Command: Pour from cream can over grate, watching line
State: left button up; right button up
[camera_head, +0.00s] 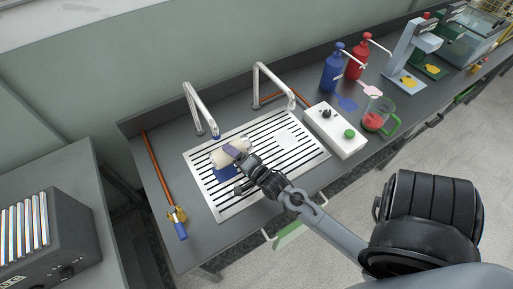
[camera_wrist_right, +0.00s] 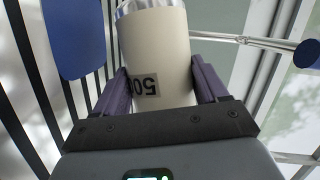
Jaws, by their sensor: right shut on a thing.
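The cream can (camera_head: 217,158) is tilted far over, nearly lying on its side, above the left part of the slotted grate (camera_head: 312,153). My right gripper (camera_head: 233,153) is shut around its body. In the right wrist view the purple fingers grip both sides of the can (camera_wrist_right: 155,45), which bears an upside-down "50" label and has a silvery end at the top. A blue patch (camera_head: 226,173) lies below the can on the grate; it also shows in the right wrist view (camera_wrist_right: 75,38). I cannot see any stream leaving the can. My left gripper is not in view.
Two metal taps (camera_head: 203,108) (camera_head: 274,75) arch over the grate's back edge. A white control box (camera_head: 336,129) with black and green knobs stands right of it. Beyond are a jug of red liquid (camera_head: 374,121) and blue and red pump bottles (camera_head: 333,70) (camera_head: 357,58). A blue-handled tool (camera_head: 181,230) lies left.

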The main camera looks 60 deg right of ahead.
jog(key=shift+d+r, duration=0.15)
jog(key=shift+s+d+m, duration=0.1)
jog(key=shift+s+m, duration=0.1)
jog(key=shift+m, duration=0.1)
jog(key=shift+r+p, duration=0.15)
jog(key=shift+p, duration=0.15)
jog(key=shift+w+r+t, duration=0.1)
jog(key=shift+t, duration=0.2)
jog(key=shift+d, duration=0.15)
jog(key=shift+r+m, duration=0.1)
jog(key=shift+m, duration=0.2)
